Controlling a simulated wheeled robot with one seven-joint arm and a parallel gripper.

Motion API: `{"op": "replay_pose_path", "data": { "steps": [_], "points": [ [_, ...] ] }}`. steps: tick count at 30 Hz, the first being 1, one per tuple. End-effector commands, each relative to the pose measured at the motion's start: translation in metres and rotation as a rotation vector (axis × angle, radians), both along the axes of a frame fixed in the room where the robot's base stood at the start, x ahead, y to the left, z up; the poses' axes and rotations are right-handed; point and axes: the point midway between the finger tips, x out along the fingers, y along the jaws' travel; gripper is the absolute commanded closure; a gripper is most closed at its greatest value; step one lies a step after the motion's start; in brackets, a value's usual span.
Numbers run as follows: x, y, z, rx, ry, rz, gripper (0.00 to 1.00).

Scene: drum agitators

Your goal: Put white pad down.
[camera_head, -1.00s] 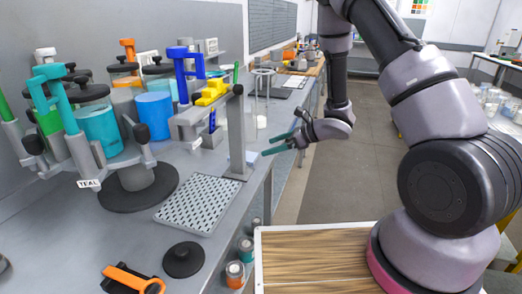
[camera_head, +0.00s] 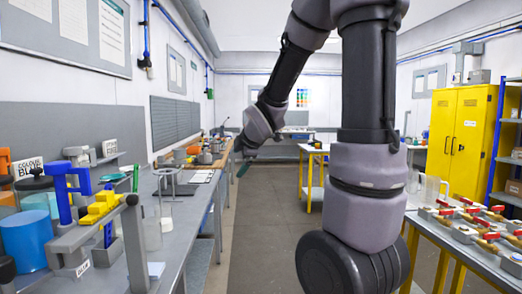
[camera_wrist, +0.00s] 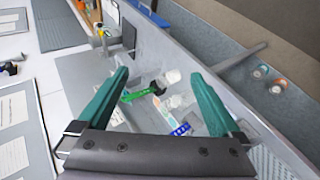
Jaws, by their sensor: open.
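A small white pad (camera_head: 155,270) lies flat on the grey bench, beside the grey post of the agitator stand, at the lower left of the head view. My gripper (camera_head: 242,168) is out past the bench's right edge, farther off than the pad and apart from it. In the wrist view my gripper (camera_wrist: 161,78) shows two teal fingers spread wide with nothing held between them. The bench lies below them. I cannot clearly pick out the pad in the wrist view.
The stand holds a blue clamp (camera_head: 64,190) and a yellow block (camera_head: 100,207), near a blue drum (camera_head: 26,240). A clear ringed stand (camera_head: 166,185) is farther along the bench. The aisle floor (camera_head: 270,220) is free. A yellow cabinet (camera_head: 462,135) stands at right.

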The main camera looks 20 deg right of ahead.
Motion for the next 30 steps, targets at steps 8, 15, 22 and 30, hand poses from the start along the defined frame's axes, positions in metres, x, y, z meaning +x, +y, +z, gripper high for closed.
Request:
{"op": "replay_pose_path", "data": {
  "steps": [8, 15, 22, 30],
  "points": [
    [-0.137, -0.011, 0.059, 0.826, 0.182, -0.791, 0.00],
    [-0.224, 0.019, 0.070, 1.278, 0.350, -1.208, 0.00],
    [-0.243, 0.028, 0.071, 1.370, 0.400, -1.305, 0.00],
    [-0.242, 0.028, 0.071, 1.367, 0.398, -1.301, 0.00]
  ]
}}
